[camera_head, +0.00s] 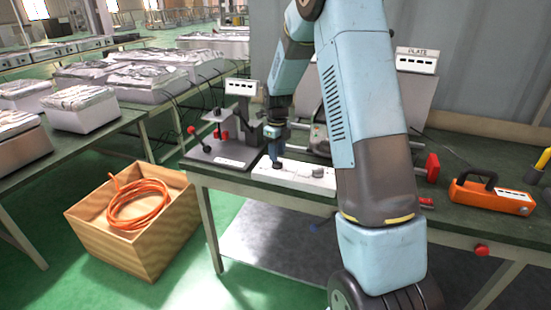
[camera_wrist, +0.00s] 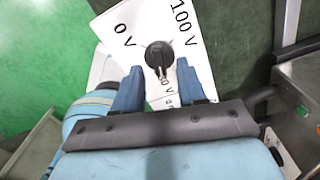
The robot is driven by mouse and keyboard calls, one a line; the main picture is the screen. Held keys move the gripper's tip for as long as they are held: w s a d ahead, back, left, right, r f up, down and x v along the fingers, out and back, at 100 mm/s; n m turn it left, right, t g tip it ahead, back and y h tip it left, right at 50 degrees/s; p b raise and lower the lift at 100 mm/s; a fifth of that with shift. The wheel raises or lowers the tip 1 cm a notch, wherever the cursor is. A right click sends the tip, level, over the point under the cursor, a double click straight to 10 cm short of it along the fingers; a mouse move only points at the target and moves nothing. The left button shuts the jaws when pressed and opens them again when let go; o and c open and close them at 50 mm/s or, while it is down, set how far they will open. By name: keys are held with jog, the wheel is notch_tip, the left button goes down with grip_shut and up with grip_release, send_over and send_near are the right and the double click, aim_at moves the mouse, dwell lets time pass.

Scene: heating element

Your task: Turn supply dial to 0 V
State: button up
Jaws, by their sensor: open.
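The supply dial (camera_wrist: 159,54) is a round black knob on a white panel (camera_wrist: 205,70) printed "0 V" to its upper left and "100 V" to its upper right. A narrow pointer part of the knob extends toward the bottom of the wrist view; its exact setting is hard to read. My gripper (camera_wrist: 160,72) is open, its two blue fingers either side of the knob's lower part, with gaps showing. Contact cannot be told. In the head view, my gripper (camera_head: 274,153) is above the left end of the white supply box (camera_head: 297,178) on the green bench.
A stand with red knobs (camera_head: 222,145) is close left of my gripper. A box labelled "PLATE" (camera_head: 416,62) stands behind my arm. An orange handheld device (camera_head: 490,197) lies at the right. A wooden crate (camera_head: 130,232) with coiled orange hose is on the floor.

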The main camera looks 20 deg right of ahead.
aim_at(277, 163)
jog(key=shift+f, duration=1.3)
grip_shut()
jog(key=shift+a, duration=0.1)
